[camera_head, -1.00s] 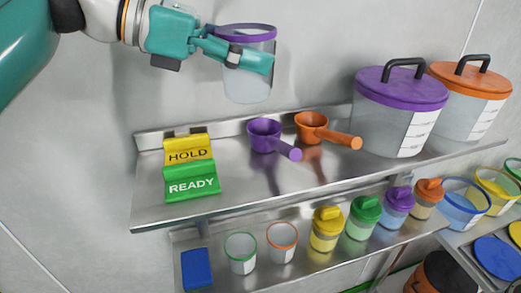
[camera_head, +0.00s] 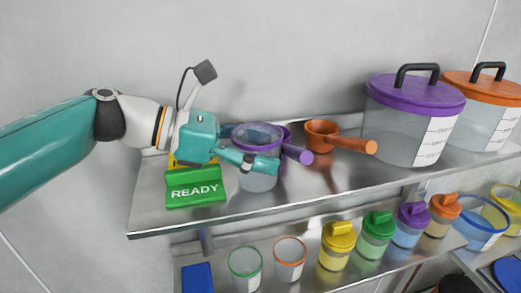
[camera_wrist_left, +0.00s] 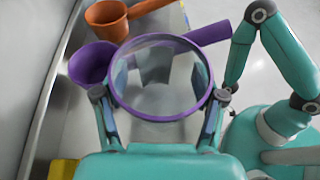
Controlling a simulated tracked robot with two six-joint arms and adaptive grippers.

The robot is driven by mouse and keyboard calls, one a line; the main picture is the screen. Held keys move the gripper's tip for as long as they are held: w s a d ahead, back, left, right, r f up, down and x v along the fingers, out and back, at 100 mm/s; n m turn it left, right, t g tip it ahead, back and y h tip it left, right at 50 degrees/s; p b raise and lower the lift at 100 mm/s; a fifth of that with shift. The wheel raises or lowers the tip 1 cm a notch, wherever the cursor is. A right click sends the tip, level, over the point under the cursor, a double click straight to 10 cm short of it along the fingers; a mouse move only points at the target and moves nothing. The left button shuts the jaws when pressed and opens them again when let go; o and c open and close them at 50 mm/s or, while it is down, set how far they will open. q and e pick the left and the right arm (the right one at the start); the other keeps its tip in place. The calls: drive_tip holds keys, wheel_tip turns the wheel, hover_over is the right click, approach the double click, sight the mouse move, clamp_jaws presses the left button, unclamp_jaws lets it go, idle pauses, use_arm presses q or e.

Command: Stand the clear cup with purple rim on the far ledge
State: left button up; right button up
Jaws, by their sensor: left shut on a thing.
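The clear cup with purple rim (camera_head: 258,180) is upright at the upper shelf, just right of the green READY sign. My left gripper (camera_head: 252,160) is shut on the cup, with its fingers around the sides below the rim. In the left wrist view the cup's purple rim (camera_wrist_left: 160,77) shows between the two fingers (camera_wrist_left: 160,105). The cup is low over the metal ledge (camera_head: 330,190); I cannot tell whether its base touches. It partly hides the purple scoop (camera_head: 297,153) behind it. My right gripper is not in view.
An orange scoop (camera_head: 322,135) lies to the right, then a purple-lidded tub (camera_head: 405,130) and an orange-lidded tub (camera_head: 488,110). The green READY sign (camera_head: 195,188) stands close left. Small lidded jars and cups line the lower shelf (camera_head: 310,275). The ledge front is clear.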

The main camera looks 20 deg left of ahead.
use_arm(q)
drive_tip(key=shift+f, duration=0.1)
drive_tip(key=o, duration=1.5)
